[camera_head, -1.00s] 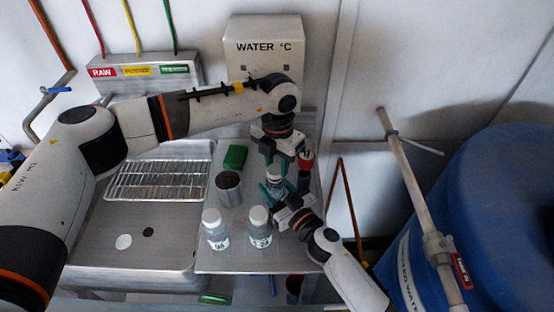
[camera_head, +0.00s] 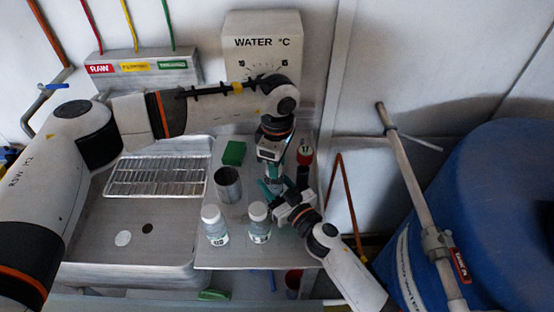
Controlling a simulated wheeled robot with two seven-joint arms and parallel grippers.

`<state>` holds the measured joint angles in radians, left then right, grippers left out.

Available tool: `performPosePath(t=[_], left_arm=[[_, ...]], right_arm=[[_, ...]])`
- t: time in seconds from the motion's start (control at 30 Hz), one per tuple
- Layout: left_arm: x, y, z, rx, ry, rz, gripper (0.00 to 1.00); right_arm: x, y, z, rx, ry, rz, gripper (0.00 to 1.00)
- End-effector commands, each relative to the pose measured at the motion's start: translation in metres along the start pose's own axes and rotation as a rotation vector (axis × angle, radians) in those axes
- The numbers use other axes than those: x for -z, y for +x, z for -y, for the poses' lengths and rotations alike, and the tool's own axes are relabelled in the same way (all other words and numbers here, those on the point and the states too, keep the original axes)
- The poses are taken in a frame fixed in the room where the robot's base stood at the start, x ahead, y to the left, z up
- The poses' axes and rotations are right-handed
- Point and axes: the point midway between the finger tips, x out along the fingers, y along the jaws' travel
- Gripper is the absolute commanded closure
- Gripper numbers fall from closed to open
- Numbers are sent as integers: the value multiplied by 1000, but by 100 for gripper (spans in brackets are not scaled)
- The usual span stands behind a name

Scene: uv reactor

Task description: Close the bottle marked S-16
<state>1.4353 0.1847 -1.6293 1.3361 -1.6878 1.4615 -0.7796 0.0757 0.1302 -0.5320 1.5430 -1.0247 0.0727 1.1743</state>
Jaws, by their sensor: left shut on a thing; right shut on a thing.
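A small clear bottle (camera_head: 270,187) stands upright on the metal side board, between my two grippers and mostly hidden by them. Its marking cannot be read. My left gripper (camera_head: 271,172) points down from above, shut at the bottle's top. The cap there is hidden by the jaws. My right gripper (camera_head: 279,194) comes from the lower right and is shut on the bottle's body. Two more clear bottles with white caps, a left one (camera_head: 214,226) and a right one (camera_head: 259,224), stand in front. Their labels are too small to read surely.
A metal cup (camera_head: 228,185) and a green block (camera_head: 234,153) stand left of the grippers. A dark bottle with a red top (camera_head: 305,157) is close on the right. A sink tray (camera_head: 95,254) with a wire rack (camera_head: 157,178) lies left. A blue barrel (camera_head: 500,220) fills the right.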

Motion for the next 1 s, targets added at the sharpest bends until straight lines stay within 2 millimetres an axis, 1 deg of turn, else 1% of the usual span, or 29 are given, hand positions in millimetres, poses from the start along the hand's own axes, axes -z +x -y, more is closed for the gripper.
performPosePath(t=[0.1,0.8,0.9,1.0], left_arm=[[-1,0,-2,2,257,0,88],[-11,0,-6,11,1753,-2,88],[-12,0,-6,12,1925,-2,88],[-13,0,-6,13,2043,-3,88]], right_arm=[[0,0,0,1,0,0,100],[0,0,0,0,0,0,100],[0,0,0,0,0,-1,100],[0,0,0,0,0,-1,100]])
